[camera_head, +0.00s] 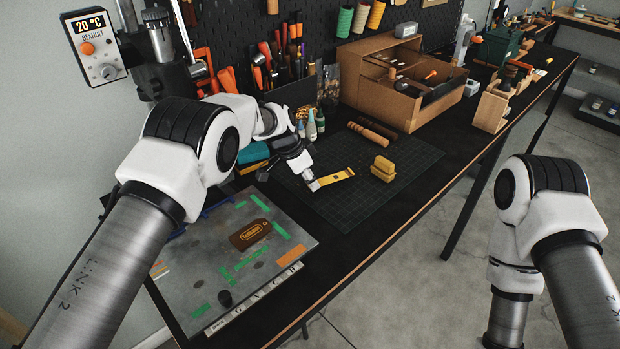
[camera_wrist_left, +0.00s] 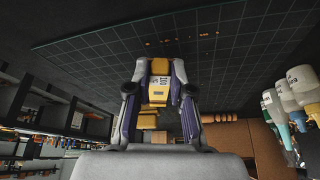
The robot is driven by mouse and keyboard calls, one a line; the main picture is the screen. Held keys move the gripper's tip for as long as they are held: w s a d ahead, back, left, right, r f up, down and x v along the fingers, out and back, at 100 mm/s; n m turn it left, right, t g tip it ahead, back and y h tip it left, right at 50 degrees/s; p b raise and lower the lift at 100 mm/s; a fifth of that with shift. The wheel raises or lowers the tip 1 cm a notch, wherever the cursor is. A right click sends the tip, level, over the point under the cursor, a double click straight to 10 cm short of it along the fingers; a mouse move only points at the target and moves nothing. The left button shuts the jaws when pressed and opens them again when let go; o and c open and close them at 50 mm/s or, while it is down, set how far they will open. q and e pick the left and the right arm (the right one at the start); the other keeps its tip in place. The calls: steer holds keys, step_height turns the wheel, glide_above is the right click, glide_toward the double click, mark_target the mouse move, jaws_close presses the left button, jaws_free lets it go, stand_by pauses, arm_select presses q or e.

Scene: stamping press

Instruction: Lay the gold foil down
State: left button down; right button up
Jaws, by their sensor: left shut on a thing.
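My left gripper (camera_head: 309,184) is shut on the gold foil (camera_head: 334,179), a short yellow-gold strip with a dark mark. The strip sticks out to the right from the fingertips, over the dark gridded cutting mat (camera_head: 345,209). I cannot tell whether it touches the mat. In the left wrist view the foil (camera_wrist_left: 159,81) sits between the two fingers. A brown leather tag (camera_head: 250,234) with a gold print lies on the grey board (camera_head: 205,265), in front and left of the gripper. My right gripper is out of view; only its arm shows.
Stacked yellow blocks (camera_head: 383,168) lie on the mat right of the foil. A wooden box (camera_head: 400,88) stands further back. The mat's front part is bare.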

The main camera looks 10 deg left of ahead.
arm_select(q)
steer(key=shift+f+b, duration=0.65)
steer(key=shift+f, duration=0.4)
steer(key=c, duration=0.9)
jaws_free()
steer(key=shift+c, duration=0.2)
steer(key=shift+r, duration=0.15)
steer(key=v, duration=1.2)
steer(key=shift+d, duration=0.1)
